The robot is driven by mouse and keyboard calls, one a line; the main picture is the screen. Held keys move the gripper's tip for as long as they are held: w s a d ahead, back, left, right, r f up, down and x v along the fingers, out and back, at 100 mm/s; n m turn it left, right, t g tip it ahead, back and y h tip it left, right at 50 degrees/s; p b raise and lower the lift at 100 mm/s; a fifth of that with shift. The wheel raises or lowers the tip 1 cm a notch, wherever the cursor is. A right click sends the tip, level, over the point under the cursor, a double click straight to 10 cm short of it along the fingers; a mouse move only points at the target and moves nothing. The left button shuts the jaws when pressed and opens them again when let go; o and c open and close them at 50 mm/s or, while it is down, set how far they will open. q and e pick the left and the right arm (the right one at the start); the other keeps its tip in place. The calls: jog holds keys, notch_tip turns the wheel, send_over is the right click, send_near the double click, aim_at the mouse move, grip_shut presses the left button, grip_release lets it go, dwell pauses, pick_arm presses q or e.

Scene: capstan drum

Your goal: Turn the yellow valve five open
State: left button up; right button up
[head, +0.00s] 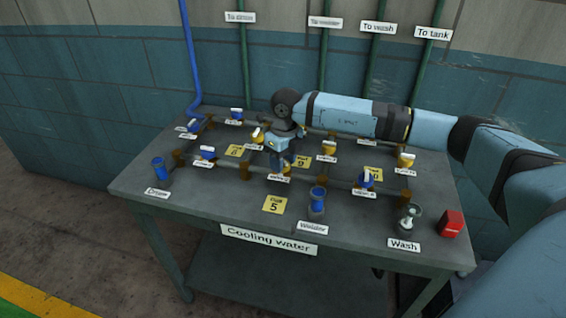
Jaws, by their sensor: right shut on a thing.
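My right gripper (283,167) reaches down from the upper right to a valve in the middle of the front pipe row. Its jaws are shut on that valve's handle, which the fingers mostly hide, so I cannot tell its angle. A small white label (275,178) stands just in front of it, too blurred to read surely. A yellow tag marked 5 (274,204) lies on the table in front of that. Other yellow-handled valves stand behind left (258,136), behind right (328,148) and at the far right (405,160). My left gripper is not in view.
The grey table (215,205) carries pipes, several blue valves (207,152) and more yellow tags (303,161). Along the front stand a drum-side blue fitting (158,170), a welder fitting (318,200), a wash fitting (408,217) and a red box (451,223).

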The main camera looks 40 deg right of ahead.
jog(key=n, duration=0.2)
jog(key=shift+n+b, duration=0.4)
jog(key=n, duration=0.3)
jog(key=shift+b, duration=0.4)
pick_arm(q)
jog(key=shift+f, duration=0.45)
pick_arm(e)
jog(key=shift+n, duration=0.8)
jog(key=o, duration=0.9)
jog(key=shift+r, duration=0.15)
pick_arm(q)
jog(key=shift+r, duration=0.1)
pick_arm(e)
jog(key=r, duration=0.9)
jog(key=w+r, duration=0.1)
jog(key=r, duration=0.3)
jog(key=shift+d+r, duration=0.3)
